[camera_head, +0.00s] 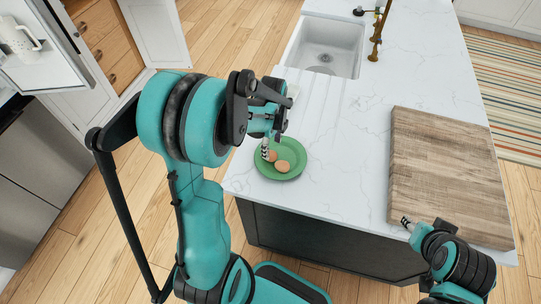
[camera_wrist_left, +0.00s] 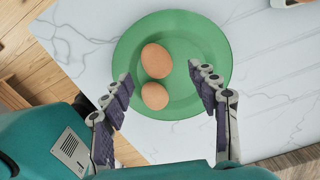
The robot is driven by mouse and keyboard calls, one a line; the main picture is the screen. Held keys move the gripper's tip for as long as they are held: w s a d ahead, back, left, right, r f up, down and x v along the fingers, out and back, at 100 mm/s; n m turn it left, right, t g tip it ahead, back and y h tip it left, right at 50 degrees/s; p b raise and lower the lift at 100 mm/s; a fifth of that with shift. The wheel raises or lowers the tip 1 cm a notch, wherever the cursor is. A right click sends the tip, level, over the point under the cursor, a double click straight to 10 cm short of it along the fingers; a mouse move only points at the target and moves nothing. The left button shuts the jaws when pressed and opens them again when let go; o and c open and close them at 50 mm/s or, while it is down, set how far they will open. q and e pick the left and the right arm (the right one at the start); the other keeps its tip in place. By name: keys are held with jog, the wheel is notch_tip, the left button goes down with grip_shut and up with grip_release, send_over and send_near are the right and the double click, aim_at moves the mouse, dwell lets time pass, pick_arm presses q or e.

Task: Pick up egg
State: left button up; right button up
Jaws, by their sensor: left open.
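Two brown eggs lie side by side on a green plate (camera_head: 296,152) near the counter's left front corner. In the left wrist view, one egg (camera_wrist_left: 156,60) is farther up and the other egg (camera_wrist_left: 154,96) is nearer my fingers. My left gripper (camera_wrist_left: 163,84) is open and empty over the plate, with its fingers on either side of the nearer egg and apart from it. In the head view my left arm partly covers the plate, and the eggs (camera_head: 282,166) show below the gripper. My right gripper (camera_head: 406,222) is at the counter's front edge, and its fingers are too small to judge.
A wooden board (camera_head: 445,165) lies on the right of the white counter (camera_head: 350,130). A sink (camera_head: 325,47) with a brass faucet (camera_head: 378,30) is at the back. The counter between plate and board is clear. An open cabinet with a white pitcher (camera_head: 18,38) stands at left.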

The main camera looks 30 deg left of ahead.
aim_at(272, 153)
pick_arm(q)
notch_tip(272, 153, down, 5)
jog(key=shift+s+d+r+b, duration=0.1)
jog(key=shift+s+r+b, duration=0.1)
jog(key=shift+b, duration=0.3)
jog(key=c, duration=0.8)
jog(key=shift+r, duration=0.1)
